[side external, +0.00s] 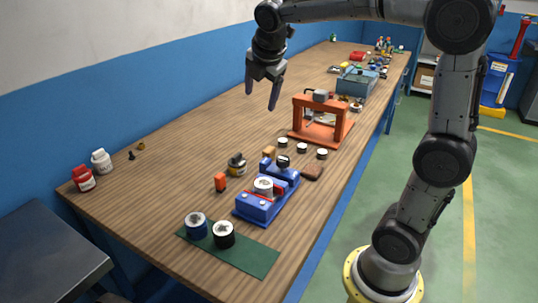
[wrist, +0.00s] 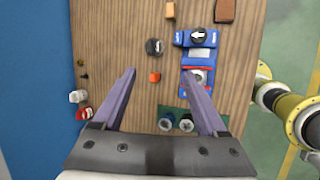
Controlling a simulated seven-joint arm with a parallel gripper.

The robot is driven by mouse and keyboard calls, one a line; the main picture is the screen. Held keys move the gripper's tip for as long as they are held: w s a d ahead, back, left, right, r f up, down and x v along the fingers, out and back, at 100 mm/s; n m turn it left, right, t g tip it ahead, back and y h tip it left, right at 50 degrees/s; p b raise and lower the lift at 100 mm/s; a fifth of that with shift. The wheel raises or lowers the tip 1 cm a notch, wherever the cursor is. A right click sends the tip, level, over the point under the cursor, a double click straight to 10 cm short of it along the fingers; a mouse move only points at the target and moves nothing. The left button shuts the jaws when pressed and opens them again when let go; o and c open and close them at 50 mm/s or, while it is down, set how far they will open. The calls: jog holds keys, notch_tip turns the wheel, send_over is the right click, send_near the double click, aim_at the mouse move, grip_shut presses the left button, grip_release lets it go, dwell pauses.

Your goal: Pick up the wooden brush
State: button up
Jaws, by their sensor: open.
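A flat dark-brown piece, which looks like the wooden brush (side external: 312,173), lies on the wooden table just right of the blue vise-like device. In the wrist view the brown piece (wrist: 225,11) is at the top edge, partly cut off; bristles cannot be made out. My gripper (side external: 261,98) is open and empty, fingers pointing down, high above the table and farther left than the brown piece.
The blue device (side external: 264,199) and small round-topped pieces (side external: 302,147) stand close to the brown piece. A tan block (side external: 269,152), an orange block (side external: 220,182) and an orange frame (side external: 318,118) are nearby. Rolls stand on a green mat (side external: 255,258). The table's left part is mostly clear.

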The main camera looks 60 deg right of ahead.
jog(key=w+d+f+n+g, duration=0.2)
jog(key=w+d+f, duration=0.3)
jog(key=w+d, duration=0.1)
jog(key=g, duration=0.1)
send_near(269, 149)
jog(key=shift+m+g, duration=0.3)
jog(key=shift+g, duration=0.3)
jog(key=x, duration=0.4)
jog(key=shift+w+a+f, duration=0.15)
jog(key=shift+w+a, duration=0.1)
jog(key=shift+w, duration=0.15)
jog(key=shift+d+x, duration=0.15)
jog(key=shift+x, duration=1.4)
jog(key=shift+d+x, duration=0.1)
jog(key=shift+x, duration=1.45)
jog(key=shift+w+h, duration=0.15)
jog(key=shift+h, duration=0.15)
grip_shut()
